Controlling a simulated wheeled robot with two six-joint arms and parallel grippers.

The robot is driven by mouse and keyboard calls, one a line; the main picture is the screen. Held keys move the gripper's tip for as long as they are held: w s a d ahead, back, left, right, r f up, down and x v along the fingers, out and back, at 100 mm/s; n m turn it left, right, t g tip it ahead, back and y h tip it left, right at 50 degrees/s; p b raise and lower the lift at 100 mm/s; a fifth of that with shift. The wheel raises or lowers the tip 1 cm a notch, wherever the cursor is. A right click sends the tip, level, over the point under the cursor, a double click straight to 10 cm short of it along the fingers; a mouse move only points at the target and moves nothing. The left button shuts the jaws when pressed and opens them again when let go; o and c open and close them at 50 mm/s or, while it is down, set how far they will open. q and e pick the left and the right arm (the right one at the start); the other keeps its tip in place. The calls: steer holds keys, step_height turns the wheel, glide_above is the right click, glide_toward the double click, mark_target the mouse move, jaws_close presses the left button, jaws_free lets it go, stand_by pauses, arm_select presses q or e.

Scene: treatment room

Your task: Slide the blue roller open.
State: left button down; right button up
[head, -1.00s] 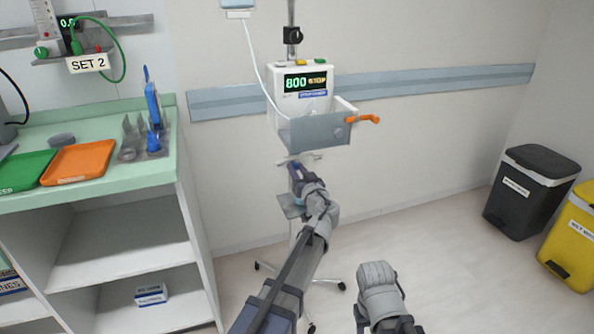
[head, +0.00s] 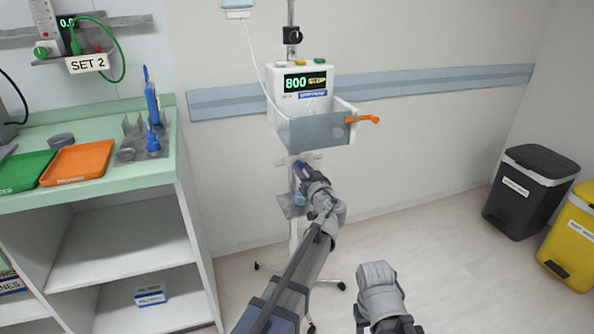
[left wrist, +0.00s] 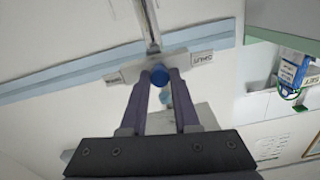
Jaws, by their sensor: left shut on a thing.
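The blue roller (left wrist: 160,75) sits between the two fingertips of my left gripper (left wrist: 162,78) in the left wrist view, on a pale clamp body (left wrist: 132,70). A white label reading SHUT (left wrist: 202,58) is at the right end of the clamp; the label at the left end is too small to read. In the head view my left gripper (head: 300,170) is shut on the roller, just under the pump's tray, and hides it. My right gripper (head: 379,290) is low in the middle front, away from the stand; its jaws do not show clearly.
The infusion pump (head: 302,92) with a grey front tray (head: 318,130) and an orange lever (head: 362,119) is above the left gripper. A shelf unit (head: 120,187) stands at left. Black (head: 530,185) and yellow (head: 575,235) bins stand at right. The floor between is clear.

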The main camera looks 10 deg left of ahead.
arm_select(q)
steer(key=w+d, duration=0.2)
steer(key=d, duration=0.1)
steer(key=c, duration=0.6)
jaws_free()
steer(key=shift+c, duration=0.2)
steer(key=v, duration=0.8)
steer(key=shift+w, duration=0.15)
